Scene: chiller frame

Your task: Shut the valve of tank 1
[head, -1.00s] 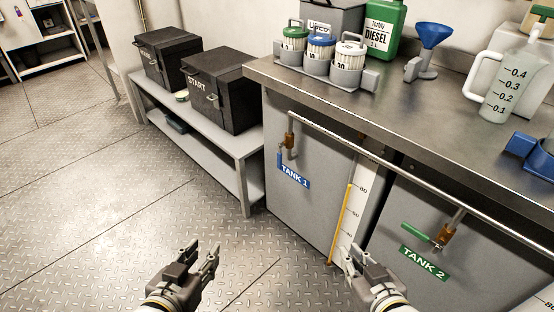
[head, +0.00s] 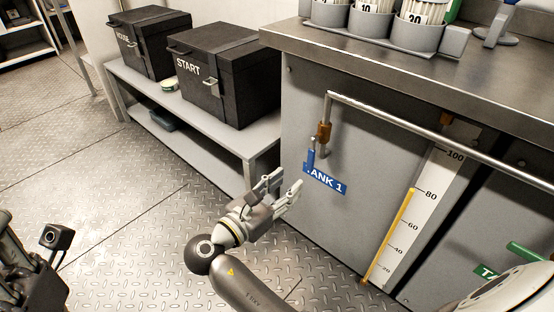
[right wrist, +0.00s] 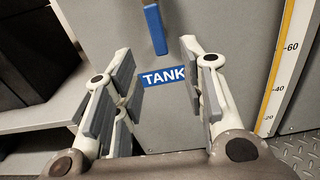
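The tank 1 valve has a brown body (head: 324,132) on a thin vertical pipe at the grey tank front. Its blue handle (head: 312,153) points down, roughly along the pipe, beside the blue TANK 1 label (head: 326,179). In the right wrist view, the blue handle (right wrist: 155,30) hangs at the top centre, above the label (right wrist: 165,77). My right gripper (head: 283,190) is open and empty, below and left of the handle and apart from it. Its fingers (right wrist: 160,85) stand either side of the label in the wrist view. My left gripper's fingers are not visible.
A steel counter (head: 400,65) overhangs the tanks. A long pipe (head: 430,135) runs along their front. A level gauge (head: 415,210) and the tank 2 green handle (head: 527,252) are to the right. A low shelf (head: 200,125) with black boxes stands left. The floor in front is free.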

